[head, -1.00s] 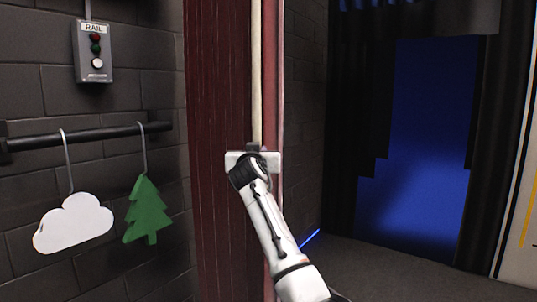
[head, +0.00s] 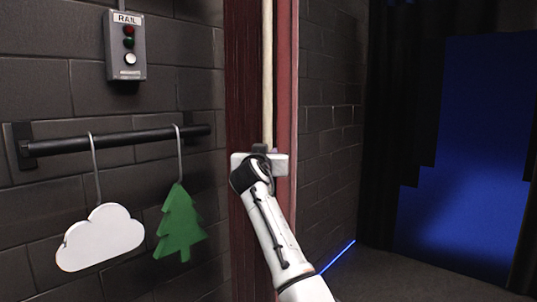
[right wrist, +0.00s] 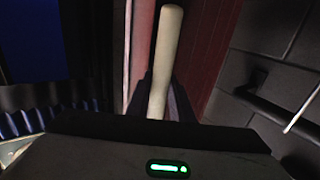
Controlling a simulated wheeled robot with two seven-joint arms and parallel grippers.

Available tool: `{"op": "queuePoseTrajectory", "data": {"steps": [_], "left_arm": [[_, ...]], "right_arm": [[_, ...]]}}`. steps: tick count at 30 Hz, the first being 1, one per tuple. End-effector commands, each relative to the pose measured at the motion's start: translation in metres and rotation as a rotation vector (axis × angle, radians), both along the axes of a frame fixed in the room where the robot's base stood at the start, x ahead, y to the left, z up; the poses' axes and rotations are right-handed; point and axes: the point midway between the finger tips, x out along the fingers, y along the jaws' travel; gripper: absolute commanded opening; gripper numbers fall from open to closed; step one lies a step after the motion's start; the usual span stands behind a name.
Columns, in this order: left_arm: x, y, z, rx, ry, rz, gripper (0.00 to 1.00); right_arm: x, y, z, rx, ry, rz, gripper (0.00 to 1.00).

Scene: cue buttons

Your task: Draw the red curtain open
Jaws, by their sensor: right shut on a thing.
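The red curtain (head: 241,110) hangs as a narrow, dark red upright strip near the middle of the head view, against the dark block wall. A pale upright rod (head: 267,75) runs down its front. My right gripper (head: 265,152) is shut on the rod, in front of the curtain. In the right wrist view the rod (right wrist: 165,50) rises from between the dark fingers (right wrist: 160,98), with the red curtain (right wrist: 200,45) behind it. The gripper body hides the rod's lower part. My left gripper is not in view.
A grey RAIL box (head: 126,48) with round lights or buttons is on the left wall. Below it, a black bar (head: 110,141) holds a white cloud (head: 100,238) and a green tree (head: 179,225). To the right are an opening with blue light (head: 475,150) and clear floor (head: 375,275).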

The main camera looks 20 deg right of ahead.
Motion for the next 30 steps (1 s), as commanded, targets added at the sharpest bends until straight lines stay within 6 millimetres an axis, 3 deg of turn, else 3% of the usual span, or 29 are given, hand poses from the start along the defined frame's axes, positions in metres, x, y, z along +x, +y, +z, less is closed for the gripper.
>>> {"op": "queuePoseTrajectory", "data": {"steps": [3,4,7,20,30], "left_arm": [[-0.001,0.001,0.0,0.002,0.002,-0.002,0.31],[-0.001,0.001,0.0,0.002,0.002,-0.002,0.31],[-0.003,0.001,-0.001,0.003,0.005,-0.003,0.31],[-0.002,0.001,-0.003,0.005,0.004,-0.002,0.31],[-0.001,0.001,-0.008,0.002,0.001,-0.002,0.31]], "right_arm": [[0.001,0.001,0.006,-0.003,-0.012,0.008,0.0],[0.001,0.002,0.007,-0.002,-0.013,0.008,0.22],[0.001,0.001,0.006,-0.003,-0.011,0.007,0.39],[-0.005,0.006,0.003,-0.001,-0.009,0.006,0.39],[-0.048,0.033,0.002,0.001,-0.009,0.008,0.39]]}}
